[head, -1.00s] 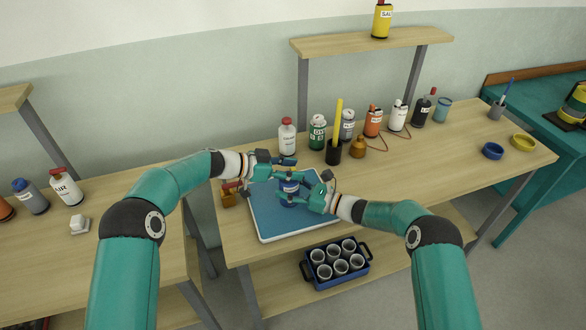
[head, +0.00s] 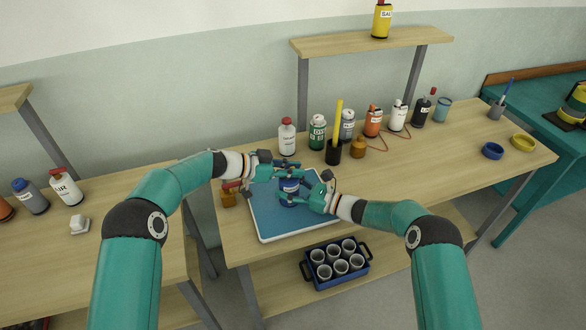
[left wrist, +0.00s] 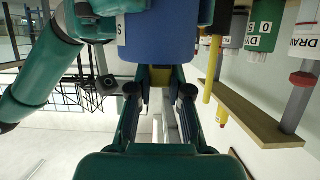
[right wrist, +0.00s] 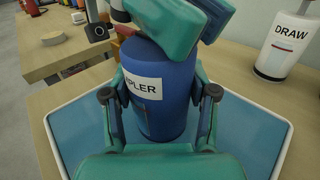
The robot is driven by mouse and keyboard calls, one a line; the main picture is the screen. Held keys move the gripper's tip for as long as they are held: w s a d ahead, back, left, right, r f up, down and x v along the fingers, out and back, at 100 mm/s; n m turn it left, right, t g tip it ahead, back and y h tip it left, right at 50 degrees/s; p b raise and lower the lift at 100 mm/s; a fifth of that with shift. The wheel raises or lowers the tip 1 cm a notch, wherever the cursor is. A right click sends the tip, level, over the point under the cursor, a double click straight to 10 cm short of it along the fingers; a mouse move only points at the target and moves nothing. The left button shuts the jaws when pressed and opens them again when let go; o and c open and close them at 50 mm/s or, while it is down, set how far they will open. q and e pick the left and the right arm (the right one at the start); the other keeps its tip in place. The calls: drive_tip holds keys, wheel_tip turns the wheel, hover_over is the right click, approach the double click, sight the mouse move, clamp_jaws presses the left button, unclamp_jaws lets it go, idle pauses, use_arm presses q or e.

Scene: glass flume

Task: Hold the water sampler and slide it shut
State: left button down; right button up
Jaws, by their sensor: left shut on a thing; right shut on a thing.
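The water sampler (head: 290,188) is a blue cylinder with a white label, upright on the blue-topped tray (head: 262,212). In the right wrist view the sampler (right wrist: 166,110) stands between the fingers of my right gripper (right wrist: 160,98), which is shut on its body. My left gripper (head: 288,168) is above, shut on the sampler's upper part. In the left wrist view the left gripper (left wrist: 160,88) has a small yellowish part between its fingers, just beside the sampler's blue body (left wrist: 158,35). The left fingers hide most of the sampler's top.
A white bottle with a red cap (head: 287,138) and several other bottles stand along the bench's back. A dark holder with a yellow stick (head: 338,120) is behind the tray. A blue crate of cups (head: 337,262) is on the lower shelf. The bench's right part is mostly clear.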

use_arm(q)
drive_tip(key=a, duration=0.3)
drive_tip(key=shift+s+a, duration=0.15)
drive_tip(key=shift+s, duration=0.15)
drive_tip(key=c, duration=1)
unclamp_jaws()
drive_tip(key=shift+c, duration=0.2)
drive_tip(key=shift+s, duration=0.1)
drive_tip(key=v, duration=1.1)
drive_tip(key=shift+a, duration=0.3)
drive_tip(key=shift+s+r, duration=0.1)
drive_tip(key=shift+r, duration=0.05)
use_arm(e)
drive_tip(key=o, duration=1.3)
drive_tip(key=shift+o, duration=0.2)
